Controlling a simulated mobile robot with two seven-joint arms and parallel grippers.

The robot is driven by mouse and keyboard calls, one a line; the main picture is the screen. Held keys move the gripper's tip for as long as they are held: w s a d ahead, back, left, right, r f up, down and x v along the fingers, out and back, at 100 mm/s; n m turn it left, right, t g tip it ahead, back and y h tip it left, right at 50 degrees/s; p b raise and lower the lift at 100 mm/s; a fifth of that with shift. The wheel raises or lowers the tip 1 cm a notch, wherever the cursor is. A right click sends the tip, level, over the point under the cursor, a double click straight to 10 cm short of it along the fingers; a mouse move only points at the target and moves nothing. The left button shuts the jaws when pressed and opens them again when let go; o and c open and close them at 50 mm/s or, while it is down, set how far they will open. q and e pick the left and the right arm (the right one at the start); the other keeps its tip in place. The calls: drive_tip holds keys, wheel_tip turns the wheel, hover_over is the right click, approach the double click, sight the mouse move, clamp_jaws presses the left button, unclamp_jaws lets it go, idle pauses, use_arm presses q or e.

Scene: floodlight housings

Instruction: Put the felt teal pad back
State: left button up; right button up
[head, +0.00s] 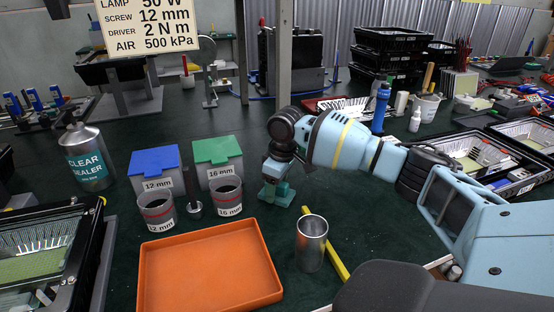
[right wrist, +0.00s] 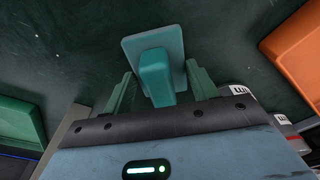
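The teal pad (head: 283,197) is at the dark green bench top, under my right gripper (head: 278,178). In the right wrist view the pad shows as a flat teal plate with a raised block-shaped grip (right wrist: 157,78). My right gripper's green fingers (right wrist: 160,85) stand on either side of this grip, with a gap visible on each side, so it looks open around it. In the head view the gripper points down and hides part of the pad. My left gripper is not in view.
An orange tray (head: 210,267) lies in front left of the pad. A metal cup (head: 311,243) and a yellow bar (head: 337,262) are in front right. Grey cups (head: 157,211) and blue-lidded (head: 153,161) and green-lidded (head: 217,150) boxes stand to the left.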

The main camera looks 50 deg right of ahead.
sight(282, 184)
drive_tip(key=o, duration=0.4)
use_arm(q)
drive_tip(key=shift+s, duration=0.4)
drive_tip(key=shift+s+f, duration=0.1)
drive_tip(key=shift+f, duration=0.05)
use_arm(e)
drive_tip(key=shift+r, duration=0.1)
drive_tip(key=r, duration=0.3)
drive_tip(key=r+p, duration=0.1)
drive_tip(key=r, duration=0.3)
drive_tip(key=s+r, duration=0.1)
drive_tip(key=r, duration=0.3)
drive_tip(key=shift+s+d+p, duration=0.1)
drive_tip(key=shift+d+p, duration=0.05)
drive_tip(key=shift+p, duration=0.15)
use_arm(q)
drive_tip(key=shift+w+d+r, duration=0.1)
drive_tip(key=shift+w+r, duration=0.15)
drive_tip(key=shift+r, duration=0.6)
use_arm(e)
drive_tip(key=shift+s+r, duration=0.1)
drive_tip(key=shift+r, duration=0.4)
